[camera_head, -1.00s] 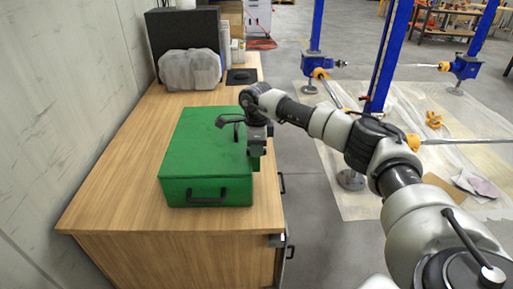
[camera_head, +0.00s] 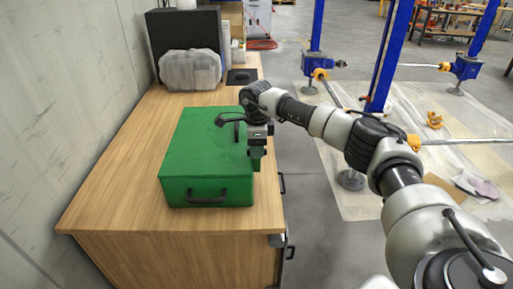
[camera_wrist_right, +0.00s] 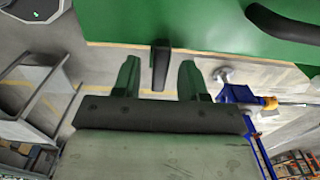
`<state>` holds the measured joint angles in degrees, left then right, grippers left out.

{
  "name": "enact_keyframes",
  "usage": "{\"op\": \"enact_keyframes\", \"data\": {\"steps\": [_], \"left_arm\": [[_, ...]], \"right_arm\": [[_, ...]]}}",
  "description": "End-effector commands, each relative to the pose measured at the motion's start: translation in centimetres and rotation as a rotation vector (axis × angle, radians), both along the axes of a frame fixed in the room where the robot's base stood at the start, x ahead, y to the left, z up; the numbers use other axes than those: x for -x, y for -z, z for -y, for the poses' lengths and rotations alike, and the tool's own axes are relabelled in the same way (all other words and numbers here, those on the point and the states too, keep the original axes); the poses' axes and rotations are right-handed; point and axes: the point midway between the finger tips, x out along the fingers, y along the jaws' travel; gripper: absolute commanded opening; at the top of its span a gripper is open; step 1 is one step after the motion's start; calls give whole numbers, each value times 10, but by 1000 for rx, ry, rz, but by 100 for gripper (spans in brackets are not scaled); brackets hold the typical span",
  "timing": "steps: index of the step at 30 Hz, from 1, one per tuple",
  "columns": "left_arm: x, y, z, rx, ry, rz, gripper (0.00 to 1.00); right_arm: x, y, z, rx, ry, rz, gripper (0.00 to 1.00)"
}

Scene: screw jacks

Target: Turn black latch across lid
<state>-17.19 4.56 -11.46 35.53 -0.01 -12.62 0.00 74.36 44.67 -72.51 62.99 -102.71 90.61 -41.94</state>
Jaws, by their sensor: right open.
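A closed green case (camera_head: 205,155) lies on the wooden table; its lid also fills the top of the right wrist view (camera_wrist_right: 180,20). The black latch (camera_wrist_right: 160,75) sticks out from the case's edge in the right wrist view. My right gripper (camera_wrist_right: 160,62) is open, with one green finger on each side of the latch and a gap to both. In the head view, my right gripper (camera_head: 257,160) is at the case's right side and hides the latch there. My left gripper is not in view.
A black handle (camera_head: 207,197) is on the case's front. A clear plastic case (camera_head: 190,70) and a black box (camera_head: 184,40) stand at the table's (camera_head: 120,195) back. A concrete wall (camera_head: 60,110) runs along the left. Blue screw jacks (camera_head: 388,55) stand on the floor to the right.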

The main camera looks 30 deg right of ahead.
Motion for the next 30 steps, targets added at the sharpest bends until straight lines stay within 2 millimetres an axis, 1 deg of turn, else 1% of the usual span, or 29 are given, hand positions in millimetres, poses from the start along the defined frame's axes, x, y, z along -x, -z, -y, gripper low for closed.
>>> {"op": "enact_keyframes", "data": {"steps": [5,9,12,15,18,21,30], "left_arm": [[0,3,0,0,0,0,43],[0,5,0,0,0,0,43],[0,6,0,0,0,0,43],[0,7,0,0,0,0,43],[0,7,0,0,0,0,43],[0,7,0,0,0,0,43],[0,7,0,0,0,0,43]], "right_arm": [[-1,-29,0,-2,0,7,43],[-1,-59,0,-2,0,7,43],[-1,-77,0,-2,0,7,43],[-1,-92,0,-1,0,6,43],[-1,-100,0,-1,0,4,43],[-1,-104,0,-2,0,3,43],[0,-104,0,-1,0,3,43]]}}
